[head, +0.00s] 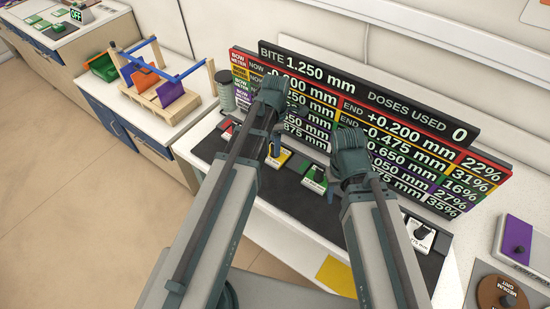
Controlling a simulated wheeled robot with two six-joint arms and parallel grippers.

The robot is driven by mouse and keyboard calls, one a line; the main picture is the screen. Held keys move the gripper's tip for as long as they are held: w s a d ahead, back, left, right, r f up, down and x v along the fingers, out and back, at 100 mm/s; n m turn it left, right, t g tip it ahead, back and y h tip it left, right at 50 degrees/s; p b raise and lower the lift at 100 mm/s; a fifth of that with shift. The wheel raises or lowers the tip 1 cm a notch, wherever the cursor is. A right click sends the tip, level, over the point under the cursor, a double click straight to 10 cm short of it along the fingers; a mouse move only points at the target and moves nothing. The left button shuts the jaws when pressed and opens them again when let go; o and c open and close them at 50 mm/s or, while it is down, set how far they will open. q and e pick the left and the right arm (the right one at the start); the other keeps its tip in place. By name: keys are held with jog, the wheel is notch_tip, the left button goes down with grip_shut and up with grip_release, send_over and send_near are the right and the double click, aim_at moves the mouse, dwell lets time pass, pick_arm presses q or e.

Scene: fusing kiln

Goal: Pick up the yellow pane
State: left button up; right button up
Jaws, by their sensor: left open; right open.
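A flat yellow pane (336,275) shows at the bottom centre of the head view, near the front edge of the white counter. My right arm hides part of it. My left gripper (271,92) is at the far end of my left arm, over the dark strip and in front of the display board. My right gripper (349,149) is in front of the board's middle, beyond the yellow pane. Both grippers are open and apart from the pane. Their fingertips are hard to make out.
A display board (365,68) stands along the back of the counter. A dark strip (288,178) carries small labelled blocks with knobs. A wooden rack (148,94) with orange and purple panes and a green bin (103,66) stand at left. A brown disc (500,296) is at lower right.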

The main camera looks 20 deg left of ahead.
pick_arm(q)
notch_tip(320, 180, down, 3)
jog(key=shift+r+b, duration=0.2)
jog(key=shift+b, duration=0.55)
pick_arm(e)
notch_tip(320, 180, down, 2)
jog(key=shift+f, duration=0.25)
pick_arm(q)
jog(key=shift+r, duration=0.1)
pick_arm(e)
jog(key=shift+r, duration=0.1)
pick_arm(q)
grip_shut()
